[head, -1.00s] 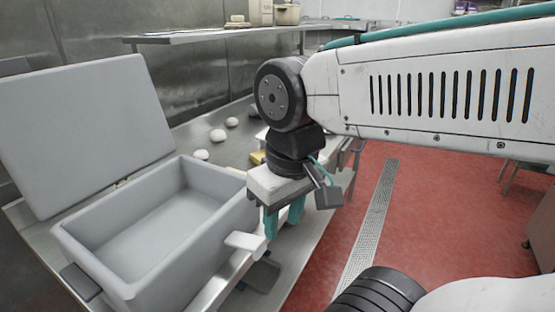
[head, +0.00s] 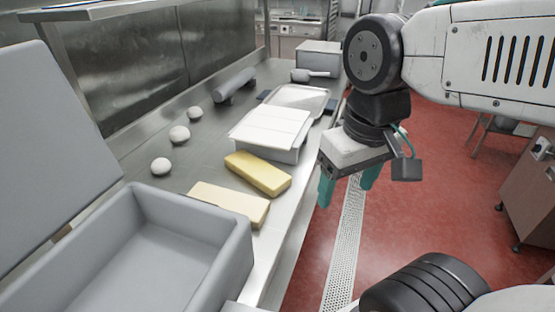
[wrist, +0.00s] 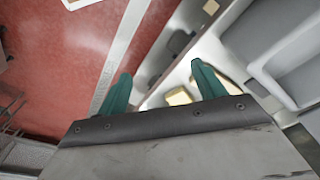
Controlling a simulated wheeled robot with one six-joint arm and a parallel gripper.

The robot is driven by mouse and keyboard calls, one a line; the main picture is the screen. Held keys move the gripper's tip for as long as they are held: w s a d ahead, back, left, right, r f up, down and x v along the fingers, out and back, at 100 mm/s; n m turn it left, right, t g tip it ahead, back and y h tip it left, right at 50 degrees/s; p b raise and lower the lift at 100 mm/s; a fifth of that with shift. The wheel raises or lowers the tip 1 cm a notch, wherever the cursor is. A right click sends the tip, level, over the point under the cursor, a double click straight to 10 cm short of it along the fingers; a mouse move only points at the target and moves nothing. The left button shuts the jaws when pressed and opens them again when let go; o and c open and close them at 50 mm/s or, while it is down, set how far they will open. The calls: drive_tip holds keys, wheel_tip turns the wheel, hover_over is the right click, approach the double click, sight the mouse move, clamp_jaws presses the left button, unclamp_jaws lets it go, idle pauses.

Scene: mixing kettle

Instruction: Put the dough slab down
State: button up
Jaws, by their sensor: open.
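A pale cream slab (head: 230,203), which looks like the dough slab, lies flat on the steel counter beside the grey box. A yellower block (head: 258,174) lies just behind it; I cannot be sure which is the dough. My gripper (head: 347,188) hangs with its teal fingers apart and empty, right of the counter edge and over the red floor. The wrist view shows the spread fingers (wrist: 160,82) with nothing between them. Small yellowish pieces (wrist: 178,96) show beyond the fingers there.
An open grey box (head: 190,240) with its lid raised stands at the near left. Three white balls (head: 179,134) lie along the counter's left side. A grey container topped with white sheets (head: 270,128), a tray (head: 298,98) and a grey roller (head: 235,85) lie farther back.

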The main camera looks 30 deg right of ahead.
drive_tip(key=w+n, duration=0.2)
drive_tip(key=w, duration=1)
drive_tip(key=n+g, duration=0.1)
drive_tip(key=n, duration=0.1)
approach(272, 177)
drive_tip(key=shift+s+d+f, duration=0.1)
drive_tip(key=shift+s+f, duration=0.1)
drive_tip(key=shift+f, duration=0.05)
drive_tip(key=shift+w+f, duration=0.25)
drive_tip(key=shift+f, duration=0.4)
wheel_tip(272, 177, down, 7)
drive_tip(key=shift+w+r, duration=0.1)
drive_tip(key=c, duration=1.1)
